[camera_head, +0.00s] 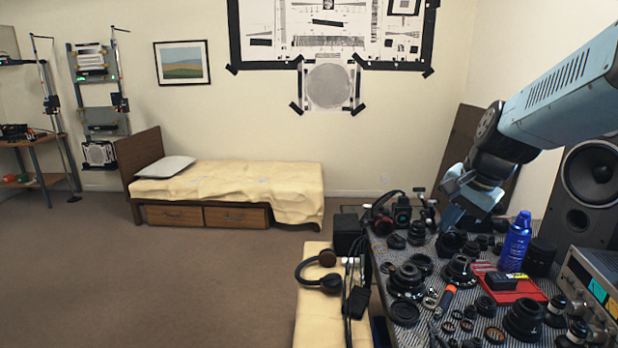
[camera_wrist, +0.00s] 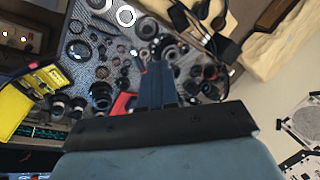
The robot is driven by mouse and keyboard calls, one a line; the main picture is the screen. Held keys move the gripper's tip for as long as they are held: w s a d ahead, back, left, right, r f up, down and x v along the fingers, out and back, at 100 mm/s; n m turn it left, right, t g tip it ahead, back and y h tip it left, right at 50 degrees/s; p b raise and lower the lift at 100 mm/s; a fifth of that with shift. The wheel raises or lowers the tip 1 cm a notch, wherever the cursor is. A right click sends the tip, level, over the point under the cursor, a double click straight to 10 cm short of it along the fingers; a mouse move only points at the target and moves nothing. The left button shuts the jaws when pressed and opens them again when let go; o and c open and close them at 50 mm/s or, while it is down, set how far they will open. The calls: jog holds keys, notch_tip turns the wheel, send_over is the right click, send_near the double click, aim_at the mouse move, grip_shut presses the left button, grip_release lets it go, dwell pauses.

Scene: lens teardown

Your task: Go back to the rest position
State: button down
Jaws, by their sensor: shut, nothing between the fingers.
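My gripper (camera_head: 460,214) is held above the back part of the cluttered work table (camera_head: 378,290) in the head view. In the wrist view its two blue fingers (camera_wrist: 157,66) are together, with nothing seen between them. My blue arm comes in from the upper right in the head view. Below the fingers, the table holds several dark lens parts and rings (camera_head: 405,280). A red tray (camera_head: 512,288) with a black box on it lies to the right of the gripper in the head view. Part of the table behind the gripper is hidden.
A speaker (camera_head: 586,185) and a silver device (camera_head: 585,285) stand at the right. Headphones (camera_head: 318,283) lie on a padded bench left of the table. The carpet (camera_head: 180,285) is clear.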

jog(key=s+a+r+n+t+h, duration=0.1)
jog(key=s+a+r+n, duration=0.2)
jog(key=s+n, duration=0.6)
jog(key=shift+s+a+r+n+h, duration=0.3)
jog(key=shift+s+a, duration=0.4)
jog(key=shift+s, duration=1.05)
